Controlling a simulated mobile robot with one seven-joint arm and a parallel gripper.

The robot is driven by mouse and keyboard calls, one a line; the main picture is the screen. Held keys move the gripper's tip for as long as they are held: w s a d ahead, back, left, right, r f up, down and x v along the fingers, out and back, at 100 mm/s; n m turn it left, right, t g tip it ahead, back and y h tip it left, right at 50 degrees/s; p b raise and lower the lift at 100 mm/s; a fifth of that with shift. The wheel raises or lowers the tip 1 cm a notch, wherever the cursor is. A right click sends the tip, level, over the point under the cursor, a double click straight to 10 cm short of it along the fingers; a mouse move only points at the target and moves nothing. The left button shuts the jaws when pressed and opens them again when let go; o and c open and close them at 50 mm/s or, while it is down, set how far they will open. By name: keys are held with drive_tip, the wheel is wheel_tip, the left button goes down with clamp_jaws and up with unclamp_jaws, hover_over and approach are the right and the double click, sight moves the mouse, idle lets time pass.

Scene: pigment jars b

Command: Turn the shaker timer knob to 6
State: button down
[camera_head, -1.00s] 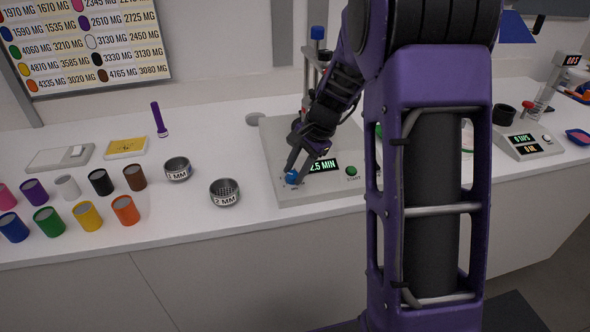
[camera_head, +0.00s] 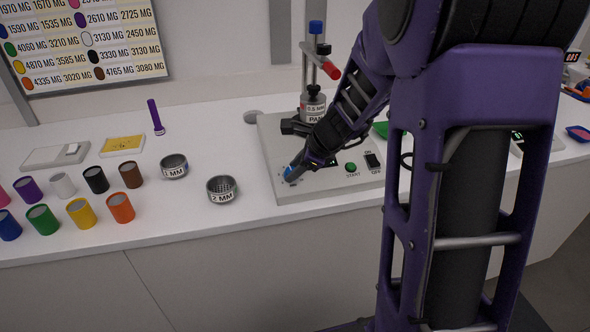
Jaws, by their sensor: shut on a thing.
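The shaker (camera_head: 270,128) is a grey box on the white counter, with a clamp post at its back. The knob's pointer and the numbers are too small to read. The timer display is almost wholly hidden behind my gripper and wrist. The green START button (camera_head: 351,168) and the black ON/OFF switch (camera_head: 373,161) show to the right of my gripper.
Two sieve cups, labelled 1 MM (camera_head: 174,167) and 2 MM (camera_head: 222,190), stand left of the shaker. Several coloured jars (camera_head: 80,213) stand farther left. The counter front (camera_head: 170,236) is clear.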

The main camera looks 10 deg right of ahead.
drive_tip(key=m+t, duration=0.1)
drive_tip(key=m, duration=0.2)
drive_tip(key=m+h+b, duration=0.1)
drive_tip(key=m, duration=0.2)
drive_tip(key=shift+s+a+t+h, duration=0.1)
drive_tip(key=shift+s+t+h, duration=0.05)
drive_tip(key=shift+t+h, duration=0.2)
drive_tip(key=shift+m, duration=0.4)
drive_tip(key=c, duration=0.5)
unclamp_jaws()
